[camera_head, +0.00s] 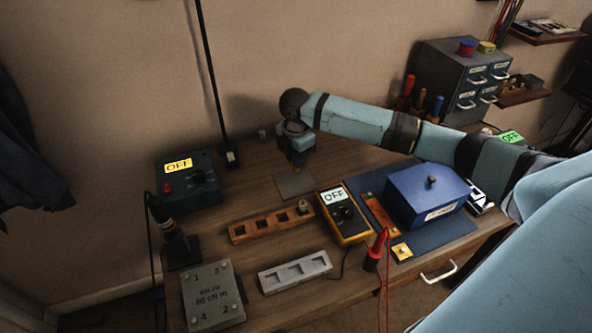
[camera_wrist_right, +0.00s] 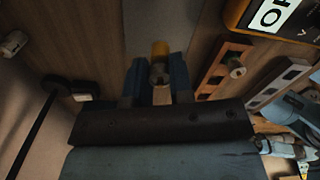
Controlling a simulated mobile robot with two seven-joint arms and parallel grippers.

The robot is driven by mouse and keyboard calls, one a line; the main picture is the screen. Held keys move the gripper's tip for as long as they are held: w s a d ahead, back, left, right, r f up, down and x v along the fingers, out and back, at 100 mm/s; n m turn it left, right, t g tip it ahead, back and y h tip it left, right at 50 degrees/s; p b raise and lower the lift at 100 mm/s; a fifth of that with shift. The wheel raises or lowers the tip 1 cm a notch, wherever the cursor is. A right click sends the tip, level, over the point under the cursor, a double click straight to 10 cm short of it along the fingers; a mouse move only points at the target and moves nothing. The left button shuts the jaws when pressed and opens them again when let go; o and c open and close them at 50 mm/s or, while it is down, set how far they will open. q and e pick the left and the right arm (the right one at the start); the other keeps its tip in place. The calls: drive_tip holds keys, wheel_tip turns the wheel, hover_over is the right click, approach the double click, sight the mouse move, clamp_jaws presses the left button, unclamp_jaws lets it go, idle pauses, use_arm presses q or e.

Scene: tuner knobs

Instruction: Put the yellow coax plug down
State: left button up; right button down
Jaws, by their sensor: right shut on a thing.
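My right gripper (camera_head: 298,162) points down over the back of the bench, at the far edge of a small grey mat (camera_head: 295,185). In the right wrist view its two blue fingers (camera_wrist_right: 159,82) are shut on the yellow coax plug (camera_wrist_right: 160,50), which shows a yellow body and a metal end. The grey mat (camera_wrist_right: 158,15) lies beyond the plug in that view. I cannot tell whether the plug touches the mat or the bench. In the head view the plug is too small and covered to make out. My left gripper is out of view.
A wooden slotted rack (camera_head: 262,229) with one metal plug (camera_head: 303,207) stands in front of the mat. A yellow meter (camera_head: 343,217) and blue box (camera_head: 427,194) are to the right. A dark OFF unit (camera_head: 187,185) stands left; a black pole (camera_head: 213,80) rises behind.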

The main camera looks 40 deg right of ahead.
drive_tip(key=shift+f, duration=2.4)
drive_tip(key=c, duration=1)
unclamp_jaws()
drive_tip(key=shift+f, duration=0.15)
wheel_tip(320, 180, up, 12)
drive_tip(key=shift+r+p, duration=0.2)
drive_tip(key=shift+p, duration=0.1)
